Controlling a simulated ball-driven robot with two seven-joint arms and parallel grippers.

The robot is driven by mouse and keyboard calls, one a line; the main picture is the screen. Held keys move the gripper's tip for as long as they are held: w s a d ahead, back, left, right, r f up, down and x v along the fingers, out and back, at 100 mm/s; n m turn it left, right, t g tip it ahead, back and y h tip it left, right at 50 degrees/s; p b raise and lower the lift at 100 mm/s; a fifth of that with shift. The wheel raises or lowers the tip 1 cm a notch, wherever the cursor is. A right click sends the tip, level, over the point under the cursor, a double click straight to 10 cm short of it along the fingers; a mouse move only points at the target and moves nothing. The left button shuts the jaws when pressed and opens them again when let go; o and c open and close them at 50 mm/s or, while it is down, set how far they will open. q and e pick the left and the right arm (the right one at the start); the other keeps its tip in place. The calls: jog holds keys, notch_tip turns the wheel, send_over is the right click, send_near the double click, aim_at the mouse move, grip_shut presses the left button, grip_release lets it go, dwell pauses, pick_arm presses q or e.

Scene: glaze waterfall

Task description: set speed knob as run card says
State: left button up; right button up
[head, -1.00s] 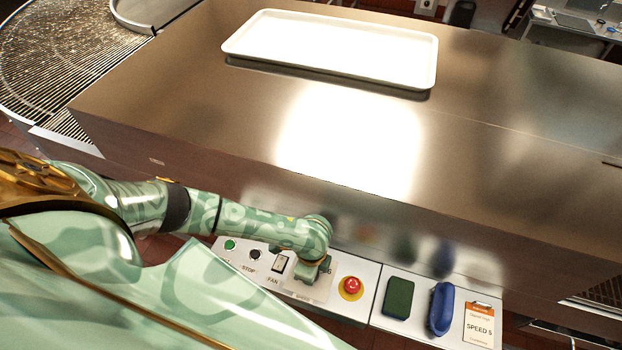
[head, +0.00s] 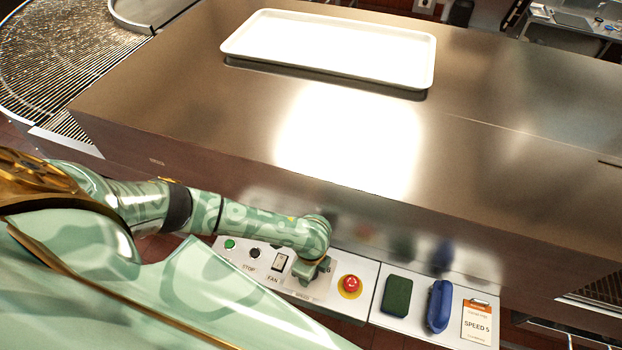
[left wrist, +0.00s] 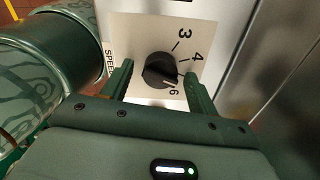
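The run card (head: 477,322), orange and white, reads "SPEED 5" at the panel's right end. In the left wrist view the black speed knob (left wrist: 160,70) sits on a beige dial plate (left wrist: 140,28) with 3, 4 and 6 readable. A faint light mark on the knob faces right, between 4 and 6; the label there is hidden by a finger. My left gripper (left wrist: 158,84) is open, one finger on each side of the knob, with a visible gap at the left finger. In the head view my left gripper (head: 311,270) covers the knob. My right gripper is not in view.
A red stop button (head: 350,284) on a yellow base stands just right of my gripper. The fan switch (head: 278,263), a black button (head: 255,253) and a green button (head: 230,244) are left. A green pad (head: 397,296) and a blue brush-like object (head: 439,305) lie right.

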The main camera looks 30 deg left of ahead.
pick_arm(q)
notch_tip(320, 180, up, 16)
jog(key=p, duration=0.5)
jog(key=shift+r, duration=0.15)
dwell(0.3)
